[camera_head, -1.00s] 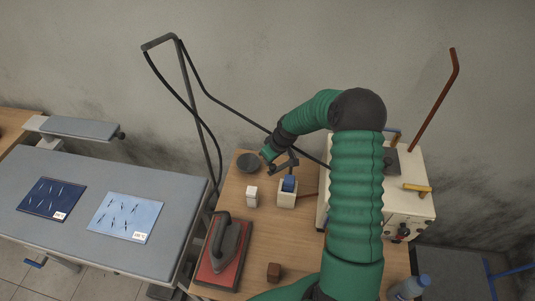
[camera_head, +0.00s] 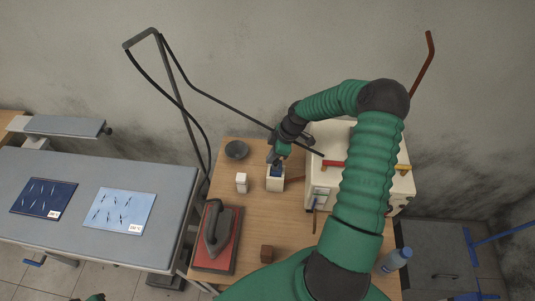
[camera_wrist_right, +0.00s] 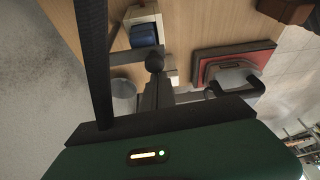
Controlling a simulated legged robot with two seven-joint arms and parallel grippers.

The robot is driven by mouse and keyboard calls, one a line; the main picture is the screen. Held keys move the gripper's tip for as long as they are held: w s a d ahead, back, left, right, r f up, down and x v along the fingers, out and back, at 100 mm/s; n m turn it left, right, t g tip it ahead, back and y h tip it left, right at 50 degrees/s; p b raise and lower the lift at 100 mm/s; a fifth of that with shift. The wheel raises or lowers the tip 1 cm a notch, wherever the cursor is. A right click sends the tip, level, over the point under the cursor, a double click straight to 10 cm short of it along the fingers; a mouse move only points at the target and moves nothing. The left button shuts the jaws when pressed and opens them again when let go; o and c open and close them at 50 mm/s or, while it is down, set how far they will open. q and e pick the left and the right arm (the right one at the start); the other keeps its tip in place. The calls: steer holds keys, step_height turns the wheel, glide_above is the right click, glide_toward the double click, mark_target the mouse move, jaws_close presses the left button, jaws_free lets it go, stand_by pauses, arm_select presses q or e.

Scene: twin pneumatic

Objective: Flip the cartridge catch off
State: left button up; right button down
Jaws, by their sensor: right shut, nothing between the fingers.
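A small cream holder (camera_head: 275,184) with a blue cartridge-like part (camera_head: 276,171) in its top stands on the wooden table. I take it as the cartridge unit; its catch is too small to make out. My right gripper (camera_head: 275,159) is shut and empty, just above and behind the blue part; I cannot tell whether it touches. In the right wrist view, the blue part (camera_wrist_right: 143,35) and its cream holder (camera_wrist_right: 141,14) lie beyond the gripper, with a dark round knob (camera_wrist_right: 154,62) before them.
An iron (camera_head: 217,228) rests on a red pad. A cream machine (camera_head: 322,190) is on the right, partly behind my arm. A brown block (camera_head: 266,253) lies in front.

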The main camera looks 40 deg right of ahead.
steer(key=shift+s+d, duration=0.1)
steer(key=shift+s, duration=0.1)
stand_by(0.5)
steer(key=w+a, duration=0.3)
steer(key=b+v, duration=0.2)
steer(key=v, duration=0.8)
steer(key=shift+r, duration=0.25)
steer(key=shift+w+d+f, duration=0.1)
steer(key=shift+d, duration=0.05)
